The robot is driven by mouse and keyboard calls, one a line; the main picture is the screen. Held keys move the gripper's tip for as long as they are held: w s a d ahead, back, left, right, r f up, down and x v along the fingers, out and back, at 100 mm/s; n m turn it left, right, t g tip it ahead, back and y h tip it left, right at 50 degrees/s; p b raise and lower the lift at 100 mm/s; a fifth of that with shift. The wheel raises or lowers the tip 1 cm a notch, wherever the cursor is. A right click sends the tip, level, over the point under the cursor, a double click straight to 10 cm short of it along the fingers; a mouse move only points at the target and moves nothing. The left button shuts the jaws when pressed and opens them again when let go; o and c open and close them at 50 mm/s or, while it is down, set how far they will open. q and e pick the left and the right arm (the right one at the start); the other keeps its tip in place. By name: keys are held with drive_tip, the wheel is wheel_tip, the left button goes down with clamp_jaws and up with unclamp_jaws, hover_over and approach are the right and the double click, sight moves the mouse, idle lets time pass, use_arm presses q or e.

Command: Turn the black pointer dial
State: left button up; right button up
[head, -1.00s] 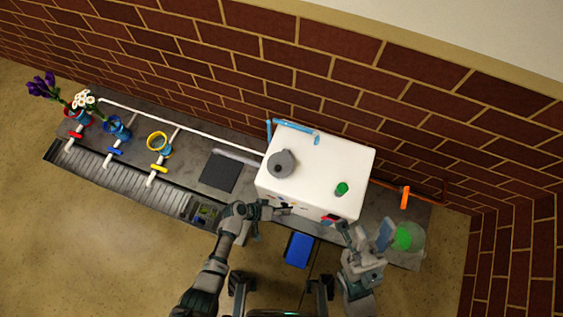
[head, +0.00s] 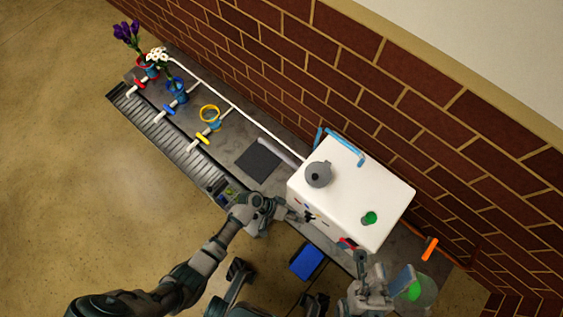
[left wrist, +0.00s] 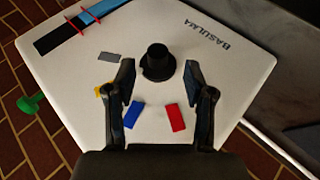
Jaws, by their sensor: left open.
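The black dial (left wrist: 157,63) sits on the white machine's front panel (left wrist: 95,70). In the left wrist view it shows as a round base with a raised knob; which way it points is unclear. My left gripper (left wrist: 160,82) is open, with one finger on each side of the dial; I cannot tell whether they touch it. In the head view my left gripper (head: 300,216) is at the front of the white machine (head: 345,190), and the dial is hardly visible there. My right gripper (head: 380,270) is near the machine's right front corner; its jaw state is unclear.
A blue block (head: 307,261) is in front. Flower vases and valves stand left.

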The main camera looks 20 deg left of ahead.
use_arm(q)
drive_tip(key=v, duration=0.8)
drive_tip(key=shift+f, duration=0.1)
